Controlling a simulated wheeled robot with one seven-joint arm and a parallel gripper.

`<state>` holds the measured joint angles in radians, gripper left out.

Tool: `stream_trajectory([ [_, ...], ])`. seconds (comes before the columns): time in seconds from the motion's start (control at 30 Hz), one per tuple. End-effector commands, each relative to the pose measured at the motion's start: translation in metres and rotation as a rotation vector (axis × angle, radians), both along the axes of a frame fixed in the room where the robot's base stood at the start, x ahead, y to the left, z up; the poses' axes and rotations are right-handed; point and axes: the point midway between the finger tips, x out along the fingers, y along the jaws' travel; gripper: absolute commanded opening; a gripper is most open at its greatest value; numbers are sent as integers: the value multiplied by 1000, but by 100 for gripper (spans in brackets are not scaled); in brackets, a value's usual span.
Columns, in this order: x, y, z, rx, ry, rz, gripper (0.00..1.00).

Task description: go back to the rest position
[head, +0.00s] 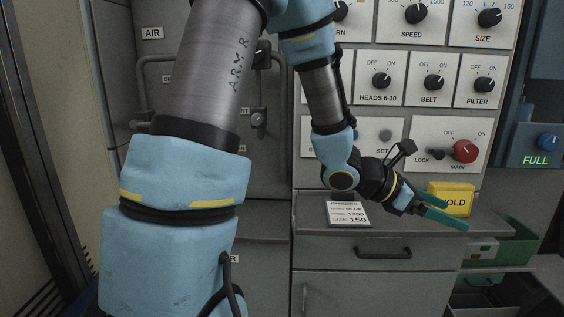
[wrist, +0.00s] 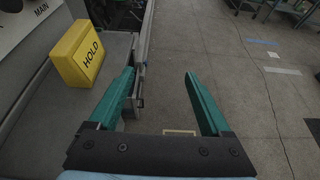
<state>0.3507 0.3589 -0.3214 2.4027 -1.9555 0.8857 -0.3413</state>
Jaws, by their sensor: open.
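My gripper (head: 445,217) has green fingers and points to the right, beside the yellow HOLD block (head: 451,197) on the grey ledge. In the wrist view my gripper (wrist: 160,95) is open, with nothing between its fingers. The floor shows beyond them. The HOLD block (wrist: 78,58) stands on the ledge to the left of the left finger, apart from it. In the head view the fingers overlap the lower part of the block.
The grey ledge (head: 400,222) juts out below the control panel, with a printed card (head: 347,213) on it. A red main switch (head: 465,151) and several black knobs are on the panel. A green bin (head: 512,247) stands at right. Open floor (wrist: 240,80) lies right of the ledge.

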Motion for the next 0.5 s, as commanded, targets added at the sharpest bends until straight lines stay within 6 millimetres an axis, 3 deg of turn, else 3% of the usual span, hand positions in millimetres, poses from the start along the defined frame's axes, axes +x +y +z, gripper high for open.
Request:
stream_trajectory([
  [0.27,-5,22,-10,70,-90,-85,82],
  [0.5,-11,55,-25,171,-216,-210,82],
])
